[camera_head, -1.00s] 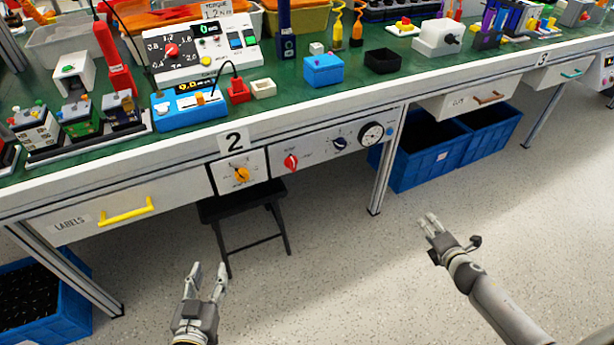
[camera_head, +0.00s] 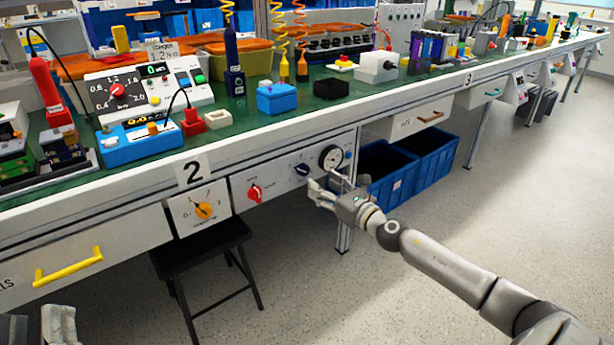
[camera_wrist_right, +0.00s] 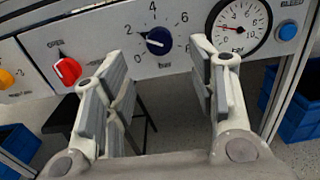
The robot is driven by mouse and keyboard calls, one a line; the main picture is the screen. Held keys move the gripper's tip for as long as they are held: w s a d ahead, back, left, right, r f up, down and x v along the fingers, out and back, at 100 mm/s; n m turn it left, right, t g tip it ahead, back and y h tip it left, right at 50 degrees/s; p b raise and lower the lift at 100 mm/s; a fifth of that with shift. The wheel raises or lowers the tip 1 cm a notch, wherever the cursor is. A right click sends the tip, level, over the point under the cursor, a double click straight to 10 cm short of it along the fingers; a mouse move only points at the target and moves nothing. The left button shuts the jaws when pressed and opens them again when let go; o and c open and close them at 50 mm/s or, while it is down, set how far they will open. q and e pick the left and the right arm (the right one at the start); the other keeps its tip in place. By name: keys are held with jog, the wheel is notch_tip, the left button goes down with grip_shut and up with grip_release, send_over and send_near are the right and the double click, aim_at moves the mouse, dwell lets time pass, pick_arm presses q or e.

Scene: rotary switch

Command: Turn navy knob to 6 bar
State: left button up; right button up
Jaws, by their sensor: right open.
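The navy knob (camera_head: 302,169) is on the grey panel under the bench, between the red knob and the round gauge. In the right wrist view the navy knob (camera_wrist_right: 159,41) sits amid a printed scale with 0, 2, 4 and 6; its pale mark seems to point left, near 2. My right gripper (camera_head: 325,184) is open in front of the panel, a little below and right of the knob. In the wrist view its fingers (camera_wrist_right: 160,52) stand either side of the knob, with no contact visible. My left gripper (camera_head: 36,325) is open at the lower left, partly cut off.
The round gauge (camera_wrist_right: 238,27) and a blue button (camera_wrist_right: 287,30) are right of the knob. A red knob (camera_wrist_right: 67,70) and an orange knob (camera_head: 204,210) are left. A black stool (camera_head: 202,249) and blue crates (camera_head: 387,178) stand below the bench.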

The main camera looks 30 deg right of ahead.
aim_at(306, 172)
jog(key=w, duration=0.5)
jog(key=shift+w+a, duration=0.2)
jog(key=shift+w, duration=0.1)
pick_arm(q)
jog(key=shift+s+r+t, duration=0.65)
jog(key=shift+r+t, duration=0.05)
jog(key=shift+r, duration=0.15)
pick_arm(e)
jog(key=shift+w+a, duration=0.1)
jog(key=shift+w, duration=0.75)
jog(key=c, duration=1)
pick_arm(q)
jog(key=shift+w+f, duration=0.1)
jog(key=shift+w, duration=0.1)
pick_arm(e)
jog(key=shift+m, duration=0.3)
